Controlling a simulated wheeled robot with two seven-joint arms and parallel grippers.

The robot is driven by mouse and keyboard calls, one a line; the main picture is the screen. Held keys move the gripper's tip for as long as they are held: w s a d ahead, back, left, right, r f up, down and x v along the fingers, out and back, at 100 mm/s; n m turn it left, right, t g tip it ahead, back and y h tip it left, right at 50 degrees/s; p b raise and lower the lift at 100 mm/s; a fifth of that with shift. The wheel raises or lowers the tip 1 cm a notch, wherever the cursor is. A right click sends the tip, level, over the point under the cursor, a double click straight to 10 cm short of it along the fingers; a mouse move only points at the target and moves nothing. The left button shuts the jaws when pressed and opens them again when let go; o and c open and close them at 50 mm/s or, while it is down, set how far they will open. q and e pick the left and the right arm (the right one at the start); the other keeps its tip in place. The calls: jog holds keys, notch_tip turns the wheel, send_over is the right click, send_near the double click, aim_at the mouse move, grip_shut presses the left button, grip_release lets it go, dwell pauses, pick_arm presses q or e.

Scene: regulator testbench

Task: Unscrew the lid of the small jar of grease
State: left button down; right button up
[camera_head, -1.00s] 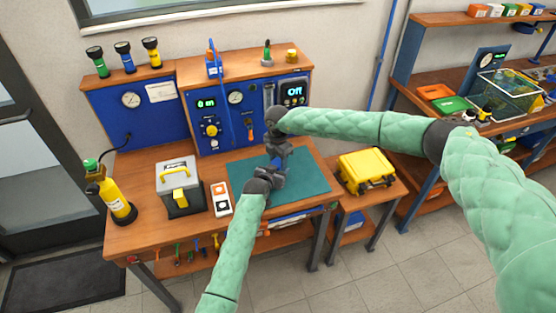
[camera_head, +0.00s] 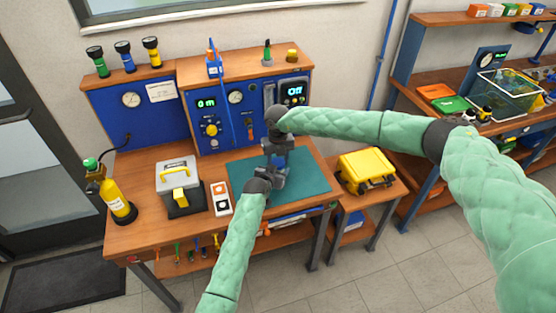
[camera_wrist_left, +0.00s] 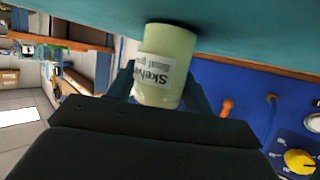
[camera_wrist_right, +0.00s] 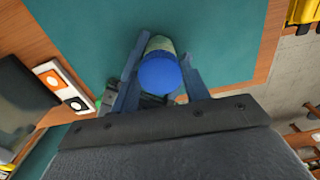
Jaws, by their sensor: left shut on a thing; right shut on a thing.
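The small jar of grease shows in the left wrist view (camera_wrist_left: 172,48) as a pale green cylinder with a white label, next to the teal mat. My left gripper (camera_head: 272,176) is shut on the jar, low over the mat. The blue lid (camera_wrist_right: 158,73) shows in the right wrist view between the fingers of my right gripper (camera_head: 278,155), which is shut on it from above. Part of the pale jar (camera_wrist_right: 160,44) shows behind the lid. I cannot tell whether there is a gap between lid and jar. In the head view the grippers hide both.
The teal mat (camera_head: 310,183) covers the bench middle. A grey case with a yellow handle (camera_head: 178,187) and a switch block (camera_head: 220,198) stand to its left. A yellow case (camera_head: 366,171) is at the right. The blue test panel (camera_head: 212,108) stands behind.

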jog(key=shift+d+n, duration=0.1)
jog(key=shift+n, duration=0.3)
jog(key=o, duration=1.1)
